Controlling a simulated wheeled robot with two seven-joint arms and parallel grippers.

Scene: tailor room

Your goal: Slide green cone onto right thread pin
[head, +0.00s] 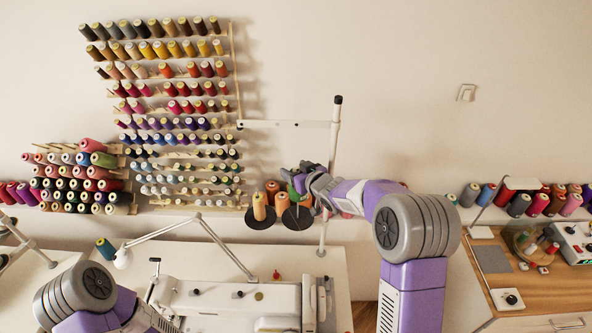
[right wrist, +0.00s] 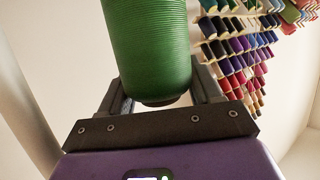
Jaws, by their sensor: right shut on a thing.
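The green cone (right wrist: 150,45) stands large between the two fingers of my right gripper (right wrist: 165,88) in the right wrist view. In the head view my right gripper (head: 303,180) is shut on the green cone (head: 299,184), which is mostly covered by the fingers. It is held in the air above the right black disc (head: 297,219) of the thread stand. The right thread pin cannot be made out at this size. An orange cone (head: 259,207) sits on the left black disc (head: 260,222). My left gripper is out of view.
The stand's white pole (head: 334,145) rises close behind my right gripper. A white sewing machine (head: 230,297) and a lamp arm (head: 225,245) are on the table below. Thread racks (head: 180,110) cover the wall.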

